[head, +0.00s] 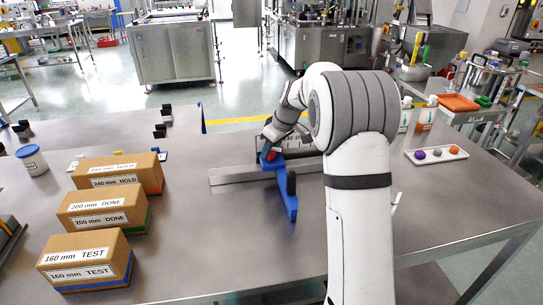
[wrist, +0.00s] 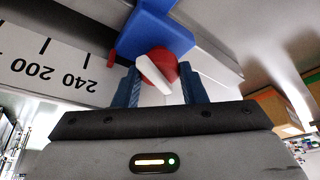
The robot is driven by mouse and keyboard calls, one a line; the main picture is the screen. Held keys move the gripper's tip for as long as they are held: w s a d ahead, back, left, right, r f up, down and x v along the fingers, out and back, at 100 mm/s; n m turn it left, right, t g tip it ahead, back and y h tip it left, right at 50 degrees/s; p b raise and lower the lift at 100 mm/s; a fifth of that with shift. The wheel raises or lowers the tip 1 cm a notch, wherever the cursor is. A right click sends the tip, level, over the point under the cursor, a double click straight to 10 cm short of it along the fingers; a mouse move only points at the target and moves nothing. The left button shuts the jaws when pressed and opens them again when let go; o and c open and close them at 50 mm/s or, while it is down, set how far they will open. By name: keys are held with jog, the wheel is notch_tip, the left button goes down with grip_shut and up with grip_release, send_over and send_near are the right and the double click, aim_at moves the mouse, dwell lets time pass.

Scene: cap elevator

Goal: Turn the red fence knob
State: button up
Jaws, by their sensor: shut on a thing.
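The red fence knob (wrist: 165,62) with a white bar across it sits on the blue fence block (wrist: 152,28). In the wrist view my gripper (wrist: 162,88) has its two blue fingers on either side of the knob, shut on it. The white bar is tilted, running from upper left to lower right. In the head view my gripper (head: 270,150) is at the top of the blue fence (head: 284,190), which crosses a grey rail (head: 238,174). The knob is mostly hidden there by my gripper.
A scale (wrist: 45,68) marked 200 and 240 lies beside the fence. Cardboard boxes labelled 160 mm TEST (head: 85,259), 200 mm DONE (head: 104,208) and 240 mm HOLD (head: 118,173) stand at left. A white tray (head: 437,154) lies at right.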

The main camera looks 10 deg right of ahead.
jog(key=n, duration=0.2)
jog(key=n+g+y+b, duration=0.1)
jog(key=n, duration=0.2)
jog(key=shift+w+d+g, duration=0.1)
jog(key=shift+w+g, duration=0.05)
jog(key=shift+g, duration=0.15)
dwell(0.4)
jog(key=o, duration=1)
jog(key=shift+r, duration=0.1)
